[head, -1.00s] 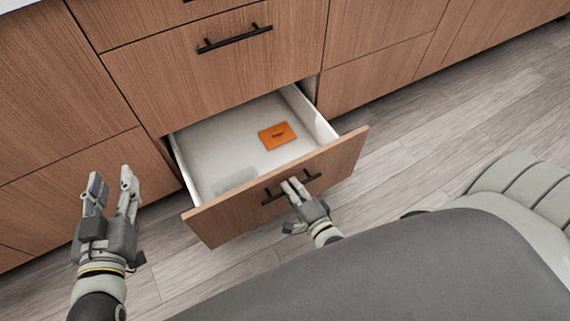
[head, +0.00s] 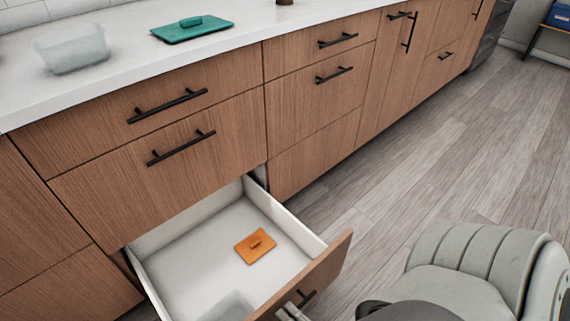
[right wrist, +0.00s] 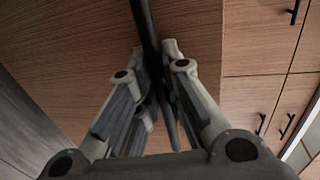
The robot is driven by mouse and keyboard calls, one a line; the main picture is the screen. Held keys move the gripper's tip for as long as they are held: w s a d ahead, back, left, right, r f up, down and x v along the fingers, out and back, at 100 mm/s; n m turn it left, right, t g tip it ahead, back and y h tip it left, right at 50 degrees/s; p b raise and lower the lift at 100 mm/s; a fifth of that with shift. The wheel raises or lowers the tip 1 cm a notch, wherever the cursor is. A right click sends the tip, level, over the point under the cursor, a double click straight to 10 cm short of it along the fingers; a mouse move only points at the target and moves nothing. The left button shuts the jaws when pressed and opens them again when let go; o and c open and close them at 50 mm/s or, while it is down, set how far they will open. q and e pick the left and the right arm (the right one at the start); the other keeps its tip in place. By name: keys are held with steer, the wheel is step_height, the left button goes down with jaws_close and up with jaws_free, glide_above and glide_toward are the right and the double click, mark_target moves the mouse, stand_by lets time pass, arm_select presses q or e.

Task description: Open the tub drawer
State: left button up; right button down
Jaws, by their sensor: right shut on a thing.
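The bottom wood-front drawer (head: 334,262) stands pulled out, its white inside showing. An orange lid (head: 255,246) lies flat on its floor, and a translucent tub (head: 230,307) sits near its front, cut off by the picture edge. My right gripper (head: 290,311) is at the black handle (head: 308,297) on the drawer front, mostly below the head view. In the right wrist view, the fingers of my right gripper (right wrist: 156,62) are shut around the handle bar (right wrist: 143,18). My left gripper is out of view.
A translucent tub (head: 75,50) and a green lid (head: 192,29) stand on the white counter (head: 120,68). Other drawers with black handles (head: 180,148) are closed. Clear wood floor (head: 430,170) lies to the right.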

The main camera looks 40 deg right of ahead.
steer(key=c, duration=1.5)
jaws_free()
steer(key=s, duration=0.4)
steer(key=s+r, duration=0.1)
steer(key=s, duration=0.3)
steer(key=s+r, duration=0.1)
steer(key=s, duration=0.2)
steer(key=shift+s+d+r, duration=0.15)
steer(key=shift+s+d, duration=0.1)
steer(key=shift+s, duration=0.15)
